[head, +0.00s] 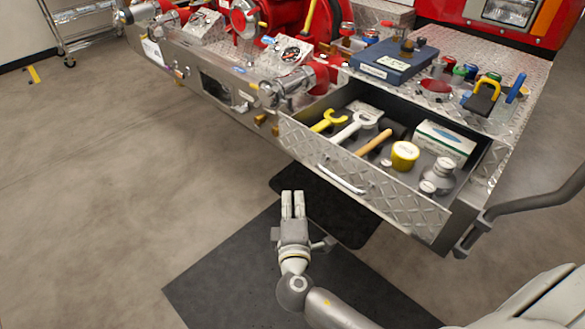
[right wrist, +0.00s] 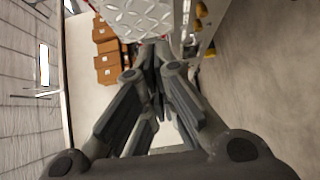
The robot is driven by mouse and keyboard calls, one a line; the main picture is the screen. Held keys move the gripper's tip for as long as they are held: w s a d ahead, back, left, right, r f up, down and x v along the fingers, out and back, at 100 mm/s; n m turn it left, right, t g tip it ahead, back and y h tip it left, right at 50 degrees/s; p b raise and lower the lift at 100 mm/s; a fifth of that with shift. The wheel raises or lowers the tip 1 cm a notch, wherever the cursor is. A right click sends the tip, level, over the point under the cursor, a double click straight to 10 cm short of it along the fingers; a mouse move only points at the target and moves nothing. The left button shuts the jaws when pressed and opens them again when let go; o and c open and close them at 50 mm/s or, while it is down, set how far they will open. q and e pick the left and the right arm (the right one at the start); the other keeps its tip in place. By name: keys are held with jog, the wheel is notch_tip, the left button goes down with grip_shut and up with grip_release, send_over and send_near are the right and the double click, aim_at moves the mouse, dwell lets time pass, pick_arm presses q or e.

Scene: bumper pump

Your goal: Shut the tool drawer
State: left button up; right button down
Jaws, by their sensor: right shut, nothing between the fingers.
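The tool drawer (head: 365,185) stands pulled out of the diamond-plate bumper in the head view. Its front panel has a silver bar handle (head: 342,180). Inside lie a yellow wrench (head: 328,121), a pale wrench (head: 354,128), a wooden-handled tool (head: 374,143), a yellow roll (head: 404,156), a white and green box (head: 445,140) and a grey bottle (head: 439,174). My right gripper (head: 292,195) is shut and empty, in front of and below the drawer front, left of the handle and apart from it. The right wrist view shows its fingers (right wrist: 155,80) close together. My left gripper is not in view.
The bumper top (head: 520,85) carries a blue case (head: 394,60), coloured caps and a yellow-handled tool (head: 482,96). A grey bent bar (head: 530,203) stands right of the drawer. Dark mats (head: 240,275) lie below.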

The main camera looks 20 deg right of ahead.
jog(key=r, duration=0.2)
jog(key=p, duration=0.2)
send_near(304, 146)
jog(key=w+a, duration=0.2)
jog(key=w, duration=0.1)
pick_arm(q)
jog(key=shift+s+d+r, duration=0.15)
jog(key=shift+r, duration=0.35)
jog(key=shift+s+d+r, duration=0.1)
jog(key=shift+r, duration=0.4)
pick_arm(e)
jog(key=shift+w+d+f, duration=0.1)
jog(key=shift+w+d, duration=0.15)
jog(key=shift+d, duration=0.35)
jog(key=shift+w+d+f, duration=0.1)
jog(key=shift+w+d, duration=0.15)
jog(key=shift+d, duration=0.35)
jog(key=shift+w+d+f, duration=0.1)
jog(key=shift+w+d, duration=0.2)
jog(key=shift+d, duration=0.3)
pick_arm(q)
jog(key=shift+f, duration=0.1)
pick_arm(e)
jog(key=shift+d, duration=0.15)
